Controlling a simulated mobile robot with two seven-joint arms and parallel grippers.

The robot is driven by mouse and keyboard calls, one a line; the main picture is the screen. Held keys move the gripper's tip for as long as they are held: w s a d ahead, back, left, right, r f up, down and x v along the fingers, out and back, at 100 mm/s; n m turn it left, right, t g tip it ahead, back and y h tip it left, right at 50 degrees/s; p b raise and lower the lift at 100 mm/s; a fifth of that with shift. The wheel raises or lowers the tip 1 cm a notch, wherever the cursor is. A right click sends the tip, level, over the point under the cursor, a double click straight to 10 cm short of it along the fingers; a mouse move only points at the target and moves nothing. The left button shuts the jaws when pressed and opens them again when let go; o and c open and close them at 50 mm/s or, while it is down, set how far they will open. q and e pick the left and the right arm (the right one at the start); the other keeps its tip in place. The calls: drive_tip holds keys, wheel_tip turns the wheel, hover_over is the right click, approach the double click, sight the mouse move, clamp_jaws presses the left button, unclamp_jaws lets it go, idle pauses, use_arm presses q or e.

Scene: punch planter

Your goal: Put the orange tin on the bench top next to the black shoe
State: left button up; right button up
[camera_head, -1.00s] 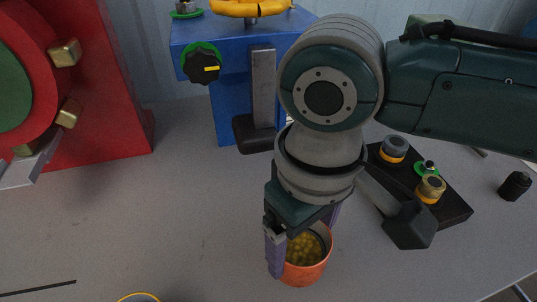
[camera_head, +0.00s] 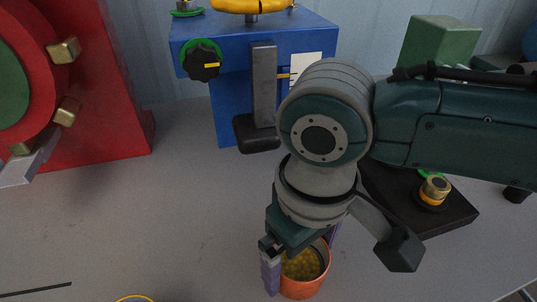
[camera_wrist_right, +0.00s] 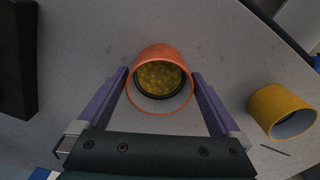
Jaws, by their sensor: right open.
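The orange tin (camera_head: 303,287) stands upright on the bench top (camera_head: 150,225), with yellow contents inside. In the right wrist view the tin (camera_wrist_right: 160,107) sits between the purple fingers. My right gripper (camera_wrist_right: 160,75) is open, one finger on each side of the tin, with a gap visible at the fingers. In the head view the right gripper (camera_head: 300,262) hides part of the tin's rim. The black shoe (camera_head: 256,134) is at the foot of a grey upright bar on the blue machine, farther back and left of the tin. My left gripper is out of view.
A blue machine (camera_head: 226,110) stands at the back, and a red machine (camera_head: 110,110) at the left. The bench before the black shoe is clear.

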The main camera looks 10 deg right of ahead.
sight(298, 274)
wheel_tip(298, 274, up, 12)
drive_tip(key=p, duration=0.4)
drive_tip(key=s+a+f+t+y, duration=0.1)
drive_tip(key=s+a+y, duration=0.3)
drive_tip(key=s+a, duration=0.1)
drive_tip(key=s+d+m+t+h, duration=0.1)
drive_tip(key=s+d+h, duration=0.1)
drive_tip(key=d, duration=0.5)
drive_tip(key=s+d+f+m+t+h, duration=0.1)
drive_tip(key=s+d, duration=0.4)
drive_tip(key=d, duration=0.2)
drive_tip(key=shift+d+m+t+h, duration=0.15)
drive_tip(key=shift+m+t+h, duration=0.15)
drive_tip(key=shift+m+h, duration=0.1)
wheel_tip(298, 274, up, 52)
drive_tip(key=p, duration=5.1)
drive_tip(key=shift+p, duration=0.4)
